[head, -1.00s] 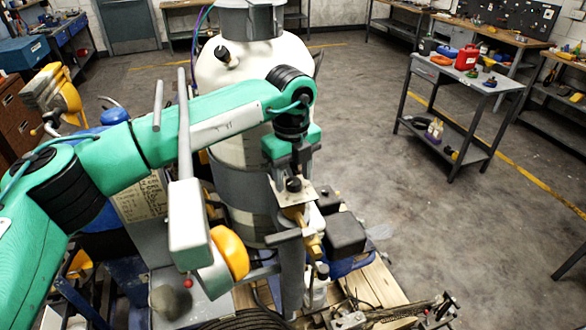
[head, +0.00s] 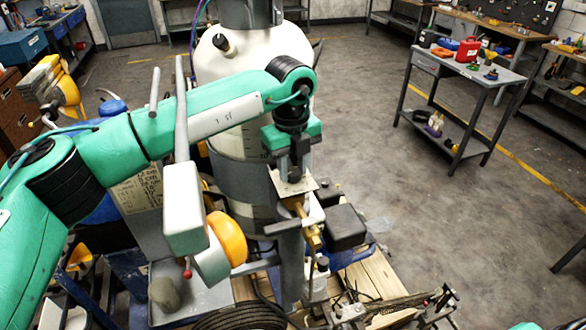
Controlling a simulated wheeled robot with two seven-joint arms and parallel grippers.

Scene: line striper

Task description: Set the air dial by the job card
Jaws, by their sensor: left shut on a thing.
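My left gripper (head: 294,172) points down at the square light plate (head: 296,187) on the brass fitting (head: 311,232) in front of the large white tank (head: 285,45). It is shut on the small dark knob of the air dial (head: 295,177) over that plate; the gripper hides most of the knob, and no dial marks can be read. The job card (head: 140,192), a pale sheet with handwritten lines, stands at the left, partly behind my arm. Its writing is too small to read. My right gripper is not in view.
A grey post with a box (head: 184,205) and an orange-yellow round part (head: 228,238) stand left of the fitting. A dark block (head: 345,226) is close on its right. Coiled hose (head: 240,318) lies below. Open floor lies to the right, before a grey cart (head: 465,70).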

